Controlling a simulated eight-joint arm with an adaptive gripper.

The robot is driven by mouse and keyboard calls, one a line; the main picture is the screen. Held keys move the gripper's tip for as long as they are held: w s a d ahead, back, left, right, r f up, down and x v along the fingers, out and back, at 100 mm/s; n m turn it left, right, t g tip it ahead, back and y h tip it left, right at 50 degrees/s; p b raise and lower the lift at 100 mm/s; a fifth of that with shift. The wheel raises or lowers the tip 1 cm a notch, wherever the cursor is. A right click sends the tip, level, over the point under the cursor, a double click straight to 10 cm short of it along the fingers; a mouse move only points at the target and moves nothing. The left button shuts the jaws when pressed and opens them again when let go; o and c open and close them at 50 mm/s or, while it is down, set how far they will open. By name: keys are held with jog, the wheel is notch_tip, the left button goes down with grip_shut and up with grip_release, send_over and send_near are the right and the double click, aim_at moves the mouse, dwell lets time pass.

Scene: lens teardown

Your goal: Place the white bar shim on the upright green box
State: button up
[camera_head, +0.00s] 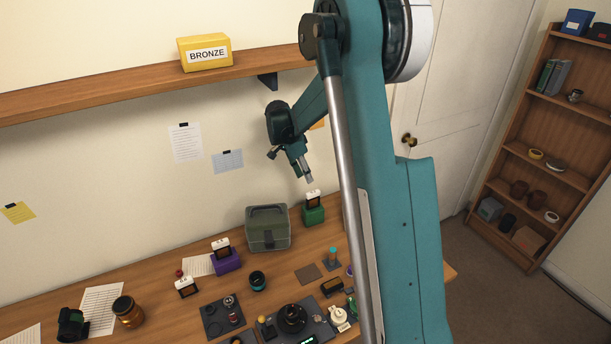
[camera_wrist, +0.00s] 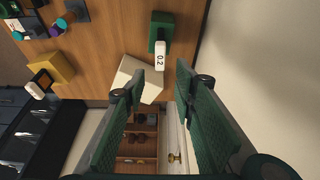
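The green box (camera_head: 314,215) stands upright on the bench near the wall, right of a grey-green case. A small white piece with a dark face (camera_head: 313,197) stands at its top. In the wrist view, a white bar marked 0.2 (camera_wrist: 160,55) is at the end of the green box (camera_wrist: 160,24); I take it for the white bar shim and it appears to touch the box. My gripper (camera_head: 309,180) is above and slightly left of the green box. In the wrist view my gripper (camera_wrist: 160,82) has its fingers wide apart, with nothing visible held between them.
The grey-green case (camera_head: 268,232) stands left of the green box. A purple box (camera_head: 226,261) and another white piece (camera_head: 186,288) are farther left. A yellow box (camera_wrist: 56,68) and a pale block (camera_wrist: 138,80) show in the wrist view. The shelf (camera_head: 130,80) runs above.

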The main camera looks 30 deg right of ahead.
dwell(0.4)
jog(key=s+a+r+n+t+y, duration=0.15)
jog(key=s+a+r+n, duration=0.25)
jog(key=s+a+r, duration=0.4)
jog(key=s+a+r+n+t, duration=0.2)
jog(key=s+a+r+n, duration=0.3)
jog(key=s+r, duration=0.55)
jog(key=s+a+n+t+y, duration=0.1)
jog(key=s+a+n, duration=0.3)
jog(key=s, duration=0.7)
jog(key=s+a+f+n+t+y, duration=0.1)
jog(key=s+a+n, duration=0.4)
jog(key=s, duration=0.7)
jog(key=shift+a+f+t, duration=0.3)
jog(key=shift+a+t, duration=0.55)
jog(key=shift+a, duration=0.2)
